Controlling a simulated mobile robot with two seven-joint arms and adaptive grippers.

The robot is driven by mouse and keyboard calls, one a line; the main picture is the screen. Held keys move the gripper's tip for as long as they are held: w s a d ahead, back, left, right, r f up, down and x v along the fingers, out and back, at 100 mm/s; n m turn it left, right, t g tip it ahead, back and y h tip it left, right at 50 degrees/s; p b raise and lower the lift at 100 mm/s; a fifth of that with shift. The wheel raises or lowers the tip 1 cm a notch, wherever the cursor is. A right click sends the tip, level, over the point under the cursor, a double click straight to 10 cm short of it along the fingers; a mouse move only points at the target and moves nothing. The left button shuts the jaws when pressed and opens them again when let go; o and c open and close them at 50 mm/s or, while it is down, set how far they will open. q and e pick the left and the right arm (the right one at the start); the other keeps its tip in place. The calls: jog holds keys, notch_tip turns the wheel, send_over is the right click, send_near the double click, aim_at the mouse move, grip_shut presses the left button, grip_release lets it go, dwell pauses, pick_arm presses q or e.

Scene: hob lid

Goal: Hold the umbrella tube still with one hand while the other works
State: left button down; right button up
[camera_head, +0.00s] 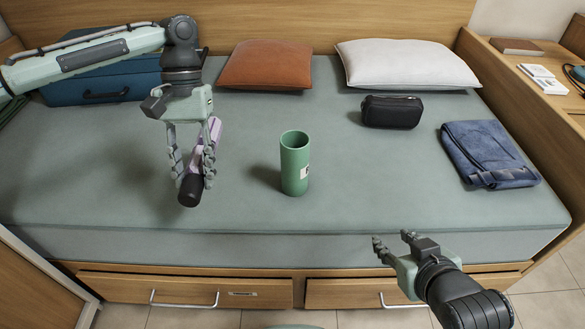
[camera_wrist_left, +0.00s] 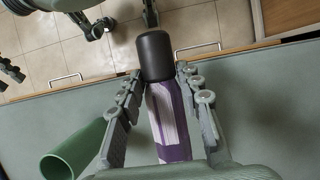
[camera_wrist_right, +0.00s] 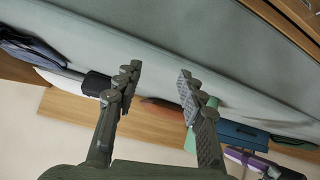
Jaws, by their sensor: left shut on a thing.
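The green umbrella tube (camera_head: 295,165) stands upright on the bed with a pale label on its side. Its open end also shows in the left wrist view (camera_wrist_left: 72,152). My left gripper (camera_head: 193,172) is shut on a folded umbrella (camera_wrist_left: 168,125), purple and pale with a black handle (camera_head: 190,190). It holds the umbrella tilted, handle end low, to the left of the tube and apart from it. My right gripper (camera_head: 393,240) is open and empty near the bed's front edge, right of the tube. Its spread fingers show in the right wrist view (camera_wrist_right: 158,72).
On the bed (camera_head: 400,165) are a blue suitcase (camera_head: 105,85), an orange pillow (camera_head: 267,65), a white pillow (camera_head: 407,65), a black pouch (camera_head: 392,112) and folded jeans (camera_head: 487,154). The bed around the tube is clear. Drawers (camera_head: 190,290) line the bed's front.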

pick_arm(q)
notch_tip(320, 180, down, 2)
jog(key=shift+f+b, duration=0.1)
jog(key=shift+b, duration=0.45)
notch_tip(320, 180, down, 2)
jog(key=shift+f+b, duration=0.1)
jog(key=shift+b, duration=1)
pick_arm(e)
jog(key=w+a+r+n+t+y, duration=0.1)
jog(key=w+a+r+t+y, duration=0.1)
jog(key=a+r+t, duration=0.3)
jog(key=w+a+r+t+y, duration=0.2)
jog(key=w+a+r+y, duration=0.15)
jog(key=r, duration=0.45)
pick_arm(q)
jog(key=shift+f+b, duration=0.85)
jog(key=shift+b, duration=0.05)
pick_arm(e)
jog(key=s+a+r+t+y, duration=0.2)
jog(key=s+r+t, duration=0.3)
jog(key=r, duration=0.6)
jog(key=shift+t, duration=0.4)
jog(key=shift+o, duration=0.6)
